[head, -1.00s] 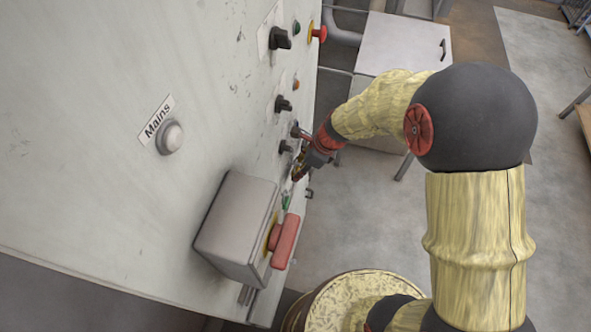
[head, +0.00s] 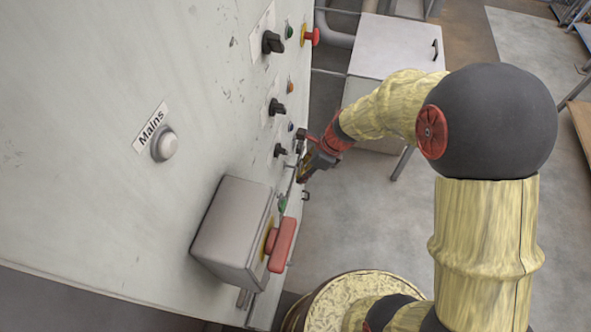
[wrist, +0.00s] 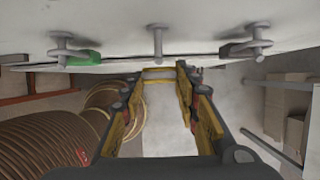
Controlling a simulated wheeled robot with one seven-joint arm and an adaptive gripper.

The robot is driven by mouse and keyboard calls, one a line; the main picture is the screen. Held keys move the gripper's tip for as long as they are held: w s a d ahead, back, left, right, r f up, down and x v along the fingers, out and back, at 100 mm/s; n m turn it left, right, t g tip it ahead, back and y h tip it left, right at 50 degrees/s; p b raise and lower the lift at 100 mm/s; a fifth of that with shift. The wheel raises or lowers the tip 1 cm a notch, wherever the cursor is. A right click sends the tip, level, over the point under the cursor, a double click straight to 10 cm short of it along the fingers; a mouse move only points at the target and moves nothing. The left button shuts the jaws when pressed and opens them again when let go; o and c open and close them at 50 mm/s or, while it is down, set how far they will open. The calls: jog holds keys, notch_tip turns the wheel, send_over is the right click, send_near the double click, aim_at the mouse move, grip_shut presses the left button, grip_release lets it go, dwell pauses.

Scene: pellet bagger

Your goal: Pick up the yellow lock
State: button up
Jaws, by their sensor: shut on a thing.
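The yellow lock (wrist: 158,69) shows in the wrist view as a small yellow piece between the tips of my gripper (wrist: 159,80). The fingers are shut on it, with their yellow inner sides beside it. It is just below the bare middle peg (wrist: 157,42) of the panel and looks apart from it. In the head view my gripper (head: 304,172) is close to the panel's right edge; the lock cannot be told from the fingers there.
A green lock (wrist: 84,57) hangs at the left peg; it also shows in the head view (head: 283,203). Another peg (wrist: 250,42) is to the right. The panel (head: 110,80) carries knobs and a box (head: 232,232) with a red handle (head: 281,245). Open floor lies right.

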jog(key=s+d, duration=0.2)
jog(key=d, duration=0.5)
jog(key=s+d, duration=0.3)
jog(key=d, duration=0.4)
